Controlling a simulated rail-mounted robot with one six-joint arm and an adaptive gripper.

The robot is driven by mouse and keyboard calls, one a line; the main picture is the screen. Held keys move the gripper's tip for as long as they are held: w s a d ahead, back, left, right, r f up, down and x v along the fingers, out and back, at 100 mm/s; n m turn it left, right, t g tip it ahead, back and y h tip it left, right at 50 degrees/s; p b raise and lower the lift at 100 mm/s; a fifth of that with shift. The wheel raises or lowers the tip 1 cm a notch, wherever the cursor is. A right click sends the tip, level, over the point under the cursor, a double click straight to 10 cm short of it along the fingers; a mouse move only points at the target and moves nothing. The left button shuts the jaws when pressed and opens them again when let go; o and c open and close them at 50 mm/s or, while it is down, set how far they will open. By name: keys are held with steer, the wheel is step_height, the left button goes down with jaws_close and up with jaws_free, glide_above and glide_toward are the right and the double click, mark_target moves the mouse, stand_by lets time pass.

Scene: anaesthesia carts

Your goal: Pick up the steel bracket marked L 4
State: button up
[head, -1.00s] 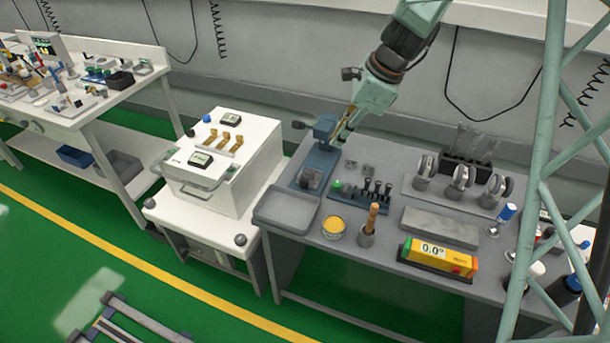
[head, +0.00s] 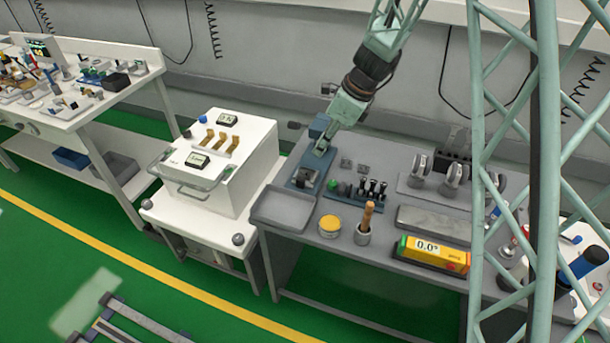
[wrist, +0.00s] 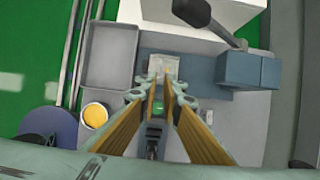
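A small grey steel piece (head: 306,178), apparently a bracket, sits on the blue fixture (head: 300,188) at the bench's left end. In the wrist view, a pale grey plate-like piece (wrist: 163,66) lies just beyond my fingertips; I cannot read any L 4 mark. Two more small grey pieces (head: 347,163) (head: 363,169) lie to the right. My gripper (wrist: 160,88) points down toward the plate, its gold-padded fingers apart with nothing visibly held. In the head view, the fingertips are hidden beside the fixture's blue upright. Contact with the plate cannot be told.
A blue block (wrist: 248,70) and a dark lever (wrist: 208,14) stand close right of my fingers. A white cart (head: 225,165) adjoins the bench.

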mark_target(305, 171)
steer(key=shift+f, duration=0.1)
steer(key=b+x, duration=0.2)
steer(key=x, duration=0.6)
steer(key=shift+a+f, duration=0.1)
steer(key=shift+f, duration=0.15)
steer(key=shift+b+x, duration=1.1)
steer(key=shift+x, duration=1.5)
steer(key=shift+w+r, duration=0.1)
jaws_close()
steer(key=shift+r, duration=0.15)
